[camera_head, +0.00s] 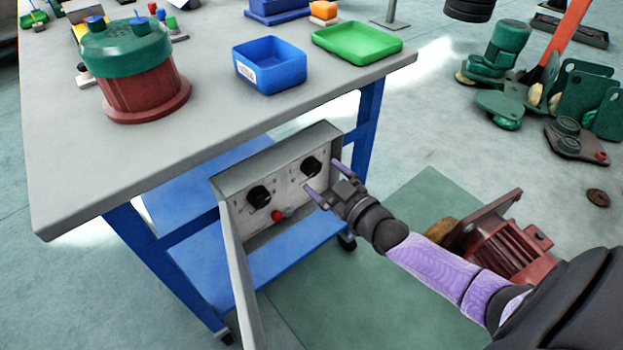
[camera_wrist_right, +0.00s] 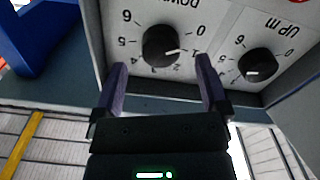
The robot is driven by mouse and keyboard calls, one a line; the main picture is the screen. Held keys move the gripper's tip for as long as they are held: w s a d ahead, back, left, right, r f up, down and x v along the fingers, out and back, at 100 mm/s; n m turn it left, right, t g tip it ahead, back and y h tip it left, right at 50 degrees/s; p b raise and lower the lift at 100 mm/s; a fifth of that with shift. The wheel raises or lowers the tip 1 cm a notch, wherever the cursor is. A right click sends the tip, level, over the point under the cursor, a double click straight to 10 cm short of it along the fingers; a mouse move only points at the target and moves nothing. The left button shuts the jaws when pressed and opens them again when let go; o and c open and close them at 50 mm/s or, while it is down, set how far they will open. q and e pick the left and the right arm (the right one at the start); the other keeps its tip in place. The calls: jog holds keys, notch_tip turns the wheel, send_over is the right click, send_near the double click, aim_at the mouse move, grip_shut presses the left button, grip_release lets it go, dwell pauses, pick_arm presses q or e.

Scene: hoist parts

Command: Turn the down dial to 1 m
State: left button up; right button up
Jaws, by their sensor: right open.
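The down dial (camera_head: 311,166) is a round black knob on the right of a grey control panel (camera_head: 240,184). In the right wrist view the down dial (camera_wrist_right: 161,46) appears upside down, its white mark pointing right, close to the 1 on its scale. My right gripper (camera_head: 322,181) is open, with its purple fingers at either side of the dial's front. In the right wrist view the gripper (camera_wrist_right: 160,88) frames the dial from below, and the fingertips look apart from the knob. My left gripper is not in view.
The up dial (camera_head: 259,197) and a red button (camera_head: 278,215) are on the same panel. The panel's open door (camera_head: 243,280) stands at its left. The grey tabletop (camera_head: 220,120) with a blue bin (camera_head: 270,64) is above. A red motor (camera_head: 500,245) lies at the right.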

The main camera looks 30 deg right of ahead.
jog(key=shift+w+f, duration=0.2)
jog(key=shift+w, duration=0.5)
jog(key=shift+w+a+r+b, duration=0.1)
jog(key=shift+w+r+b, duration=0.15)
jog(key=shift+w, duration=0.2)
grip_shut()
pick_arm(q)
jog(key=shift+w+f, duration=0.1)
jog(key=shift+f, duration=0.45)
